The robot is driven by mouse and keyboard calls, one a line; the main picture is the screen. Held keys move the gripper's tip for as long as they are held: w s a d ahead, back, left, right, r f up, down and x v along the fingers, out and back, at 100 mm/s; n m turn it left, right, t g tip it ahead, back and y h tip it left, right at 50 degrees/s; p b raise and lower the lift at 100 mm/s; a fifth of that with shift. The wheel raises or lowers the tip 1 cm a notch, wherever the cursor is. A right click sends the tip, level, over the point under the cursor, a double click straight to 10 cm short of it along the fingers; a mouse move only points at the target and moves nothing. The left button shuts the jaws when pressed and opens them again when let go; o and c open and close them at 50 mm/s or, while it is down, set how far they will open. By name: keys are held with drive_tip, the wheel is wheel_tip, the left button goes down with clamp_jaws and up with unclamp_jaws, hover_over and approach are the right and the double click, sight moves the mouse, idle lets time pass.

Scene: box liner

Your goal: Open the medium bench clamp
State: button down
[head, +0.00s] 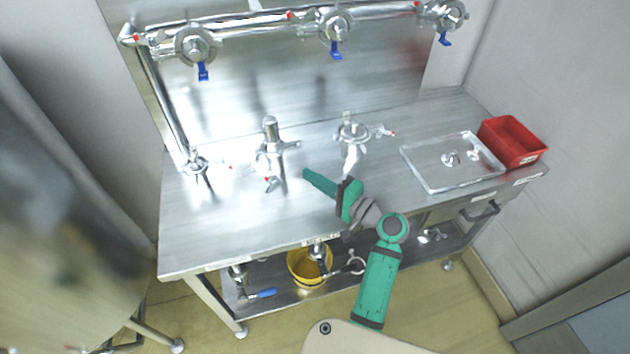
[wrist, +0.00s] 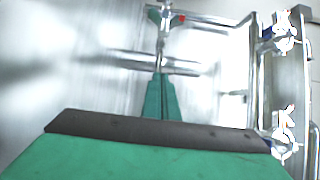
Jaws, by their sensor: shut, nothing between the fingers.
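Several metal fittings stand on the steel bench: a small one (head: 197,165) at the left pipe, a taller one (head: 270,150) in the middle, and a flanged one with a side handle (head: 352,132) to its right. I cannot tell for sure which is the medium bench clamp, or whether it is open or shut. My gripper (head: 307,174) is shut and empty, above the bench and pointing left toward the middle fitting, apart from it in the picture. In the wrist view the shut fingers (wrist: 160,84) point at a metal fitting with a red tip (wrist: 165,18).
A clear tray (head: 430,180) with small metal parts and a red bin (head: 512,142) stand at the bench's right. Pipes with blue-handled valves (head: 336,30) run along the back. A yellow bucket (head: 305,272) is on the lower shelf. The bench's front left is clear.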

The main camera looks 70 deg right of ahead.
drive_tip(key=x, duration=0.5)
drive_tip(key=shift+w+a, duration=1)
drive_tip(key=shift+a, duration=0.1)
drive_tip(key=shift+w+a, duration=0.3)
drive_tip(key=shift+a, duration=0.15)
